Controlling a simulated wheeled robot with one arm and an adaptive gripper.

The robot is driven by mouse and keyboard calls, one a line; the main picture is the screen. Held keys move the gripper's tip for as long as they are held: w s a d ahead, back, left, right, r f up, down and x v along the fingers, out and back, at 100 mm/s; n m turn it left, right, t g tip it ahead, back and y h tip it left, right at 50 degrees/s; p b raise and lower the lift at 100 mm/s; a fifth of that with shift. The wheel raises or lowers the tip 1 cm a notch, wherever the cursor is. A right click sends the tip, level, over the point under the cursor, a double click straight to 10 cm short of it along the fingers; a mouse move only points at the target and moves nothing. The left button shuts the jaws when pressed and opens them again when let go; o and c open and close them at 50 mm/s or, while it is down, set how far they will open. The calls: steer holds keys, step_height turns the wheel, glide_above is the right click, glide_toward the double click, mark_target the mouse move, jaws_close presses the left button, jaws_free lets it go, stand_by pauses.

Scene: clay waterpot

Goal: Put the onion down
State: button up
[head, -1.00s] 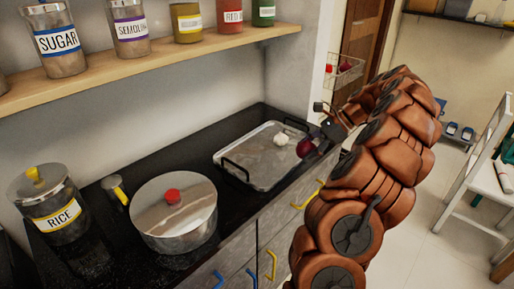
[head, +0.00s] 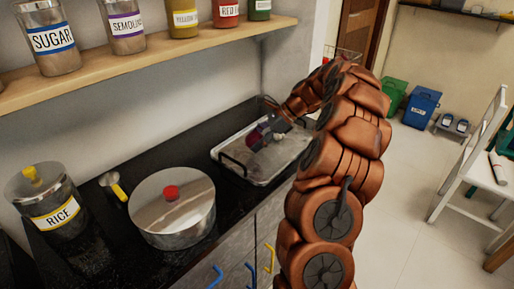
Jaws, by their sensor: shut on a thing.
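A dark red onion (head: 254,140) is at the end of my gripper (head: 264,132), over the left part of the metal tray (head: 286,166). My gripper is shut on the onion; its fingers are small and partly hidden in this view. I cannot tell whether the onion touches the tray. A small white bulb (head: 278,137) shows just beside my gripper, partly covered by it. The tray lies on the black counter and has dark handles.
A large pot (head: 172,207) with a red-knobbed lid stands left of the tray, with a rice jar (head: 45,196) further left. A shelf (head: 150,66) with labelled jars is above. The near-right part of the tray is bare.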

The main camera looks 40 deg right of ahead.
mark_target(256, 156)
steer(key=shift+f, duration=1.75)
steer(key=shift+f, duration=0.15)
steer(key=o, duration=1.2)
steer(key=v, duration=1.2)
steer(key=shift+w, duration=0.1)
